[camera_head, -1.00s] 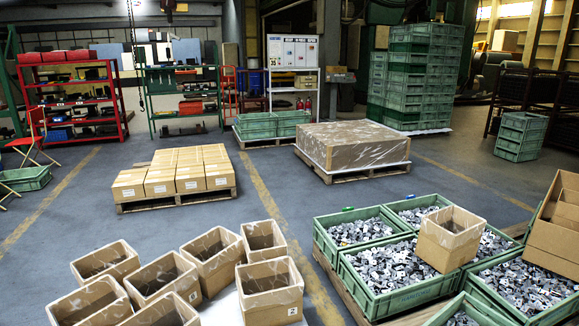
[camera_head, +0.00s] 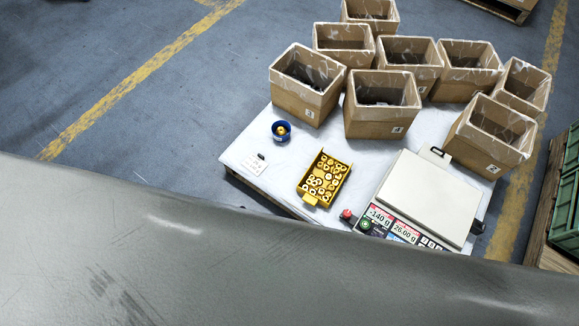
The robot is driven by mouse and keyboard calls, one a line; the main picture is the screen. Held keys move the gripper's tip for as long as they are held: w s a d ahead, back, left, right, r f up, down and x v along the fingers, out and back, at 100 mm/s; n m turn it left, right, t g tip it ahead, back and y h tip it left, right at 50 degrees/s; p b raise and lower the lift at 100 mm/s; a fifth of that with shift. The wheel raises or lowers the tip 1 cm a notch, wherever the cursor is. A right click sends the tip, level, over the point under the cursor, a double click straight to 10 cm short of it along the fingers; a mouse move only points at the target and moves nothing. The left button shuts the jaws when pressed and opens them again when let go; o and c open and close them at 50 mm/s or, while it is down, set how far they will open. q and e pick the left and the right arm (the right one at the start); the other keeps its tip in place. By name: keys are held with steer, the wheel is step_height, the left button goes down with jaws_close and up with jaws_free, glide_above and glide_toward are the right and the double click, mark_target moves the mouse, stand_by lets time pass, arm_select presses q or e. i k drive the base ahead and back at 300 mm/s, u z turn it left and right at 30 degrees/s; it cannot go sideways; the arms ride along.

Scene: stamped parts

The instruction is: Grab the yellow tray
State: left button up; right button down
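The yellow tray (camera_head: 304,187) lies on the white-topped table (camera_head: 238,150), left of the scale. It holds several small yellow ring-like parts, and a short tab sticks out at its near end. Neither of my grippers is in the head view. A large grey curved surface fills the bottom of the view, and I cannot tell what it is; nothing touches the tray that I can see.
A scale (camera_head: 428,195) with a flat pale plate stands right of the tray. Several open cardboard boxes (camera_head: 383,122) crowd the table's far side. Green crates (camera_head: 566,215) stand at the right edge.

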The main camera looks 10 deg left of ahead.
mark_target(323, 179)
steer(key=k, duration=0.5)
steer(key=u, duration=2.05)
steer(key=i, duration=1.35)
steer(key=z, duration=2.45)
